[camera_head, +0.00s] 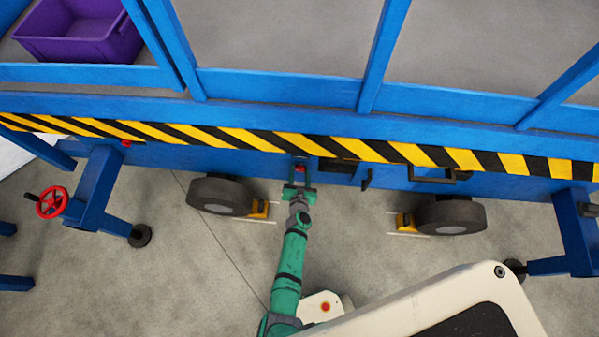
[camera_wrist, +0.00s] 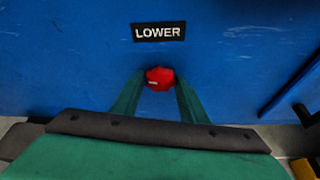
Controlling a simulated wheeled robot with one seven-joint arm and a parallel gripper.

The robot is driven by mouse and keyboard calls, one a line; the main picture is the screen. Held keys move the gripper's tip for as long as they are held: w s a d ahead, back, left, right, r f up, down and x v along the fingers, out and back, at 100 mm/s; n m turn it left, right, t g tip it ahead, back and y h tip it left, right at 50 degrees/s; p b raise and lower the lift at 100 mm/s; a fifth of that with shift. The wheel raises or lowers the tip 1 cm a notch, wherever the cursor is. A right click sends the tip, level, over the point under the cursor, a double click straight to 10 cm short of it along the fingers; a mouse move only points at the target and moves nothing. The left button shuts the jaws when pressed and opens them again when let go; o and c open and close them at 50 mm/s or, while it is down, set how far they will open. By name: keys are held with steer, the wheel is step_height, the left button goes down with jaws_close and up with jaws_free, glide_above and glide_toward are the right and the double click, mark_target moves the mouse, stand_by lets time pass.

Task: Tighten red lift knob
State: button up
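The red knob (camera_wrist: 159,77) is on the blue panel (camera_wrist: 70,60), just under a black label (camera_wrist: 158,32) that reads LOWER. My gripper (camera_wrist: 159,84) faces the panel, with one green finger on each side of the knob. The fingers are apart, and narrow blue gaps seem to show between them and the knob. Whether the tips reach past the knob is hard to tell. In the head view my gripper (camera_head: 300,178) is at the blue side below the striped edge, and the red knob (camera_head: 301,170) shows small between its fingers.
A yellow and black striped edge (camera_head: 220,135) runs above the knob. Black wheels with yellow chocks stand left (camera_head: 220,195) and right (camera_head: 450,213) of my arm. A red handwheel (camera_head: 52,202) is at far left. Another small red part (camera_head: 126,143) sits under the stripe.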

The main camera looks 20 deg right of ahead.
steer(key=shift+a, duration=0.1)
stand_by(0.3)
steer(key=shift+f+m+t+y, duration=0.1)
steer(key=shift+m+t+y, duration=0.55)
steer(key=shift+m, duration=0.85)
steer(key=m, duration=0.1)
steer(key=m+t+y, duration=0.1)
steer(key=shift+d+m+y, duration=0.2)
steer(key=shift+m+y, duration=0.05)
steer(key=shift+m, duration=0.05)
steer(key=m+t, duration=0.1)
steer(key=m, duration=0.1)
steer(key=shift+f+m+y, duration=0.15)
steer(key=shift+m+y, duration=0.15)
steer(key=shift+m, duration=0.1)
steer(key=shift+s+d+m+t, duration=0.1)
steer(key=shift+m+t, duration=0.85)
steer(key=shift+m, duration=0.75)
steer(key=o, duration=1)
steer(key=shift+s, duration=0.1)
